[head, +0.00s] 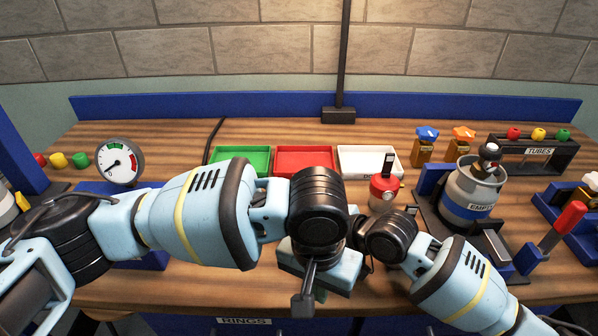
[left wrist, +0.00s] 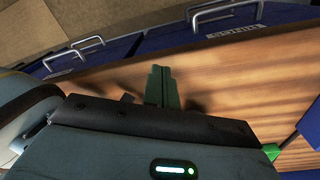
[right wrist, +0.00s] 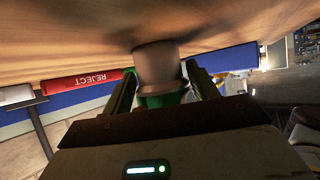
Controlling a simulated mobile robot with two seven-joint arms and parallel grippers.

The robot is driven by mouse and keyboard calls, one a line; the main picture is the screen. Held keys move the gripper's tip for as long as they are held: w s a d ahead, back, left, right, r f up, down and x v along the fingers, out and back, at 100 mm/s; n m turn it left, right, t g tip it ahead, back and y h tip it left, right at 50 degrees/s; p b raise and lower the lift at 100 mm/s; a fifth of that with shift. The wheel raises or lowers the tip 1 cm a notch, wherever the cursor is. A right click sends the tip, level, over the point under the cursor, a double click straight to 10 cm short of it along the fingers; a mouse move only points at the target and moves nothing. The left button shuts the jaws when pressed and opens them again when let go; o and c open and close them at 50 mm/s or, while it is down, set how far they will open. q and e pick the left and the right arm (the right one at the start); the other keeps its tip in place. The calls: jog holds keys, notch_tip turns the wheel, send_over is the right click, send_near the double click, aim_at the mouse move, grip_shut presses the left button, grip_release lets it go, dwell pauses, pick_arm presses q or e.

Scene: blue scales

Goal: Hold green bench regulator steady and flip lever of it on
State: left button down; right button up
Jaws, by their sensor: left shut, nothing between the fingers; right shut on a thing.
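The green bench regulator (right wrist: 165,100) shows in the right wrist view as a green body with a grey-brown round part against the wood. My right gripper (right wrist: 160,84) is shut on it, one finger on each side. In the head view the regulator is hidden behind my arms, and its lever cannot be made out. My left gripper (head: 304,300) points down toward the front of the table, shut and empty. In the left wrist view its fingers (left wrist: 158,86) are together over bare wood. A small green piece (left wrist: 271,152) shows at right there; I cannot tell what it belongs to.
A red regulator (head: 384,188) with an upright lever stands right of centre. Behind are green (head: 240,155), red (head: 305,160) and white (head: 368,160) trays. A gauge (head: 119,162) is left. A grey canister (head: 472,195) and a red-handled lever (head: 565,225) are right.

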jog(key=shift+f, duration=0.1)
pick_arm(q)
jog(key=w+a+r+n+t, duration=0.1)
jog(key=w+r+n+t, duration=0.1)
jog(key=w+r, duration=0.7)
jog(key=w+a+r+n+t, duration=0.1)
jog(key=w+a+r+n, duration=0.1)
jog(key=w+r, duration=0.6)
jog(key=w+n, duration=0.1)
jog(key=w, duration=0.1)
jog(key=shift+w+a+r+n+t+y, duration=0.15)
jog(key=shift+w+r+n+t+y, duration=0.15)
jog(key=shift+w+r+n+t, duration=0.1)
jog(key=shift+f, duration=0.1)
jog(key=shift+s+f, duration=0.2)
jog(key=shift+f, duration=2.15)
jog(key=shift+s+f, duration=0.2)
jog(key=shift+f, duration=2.1)
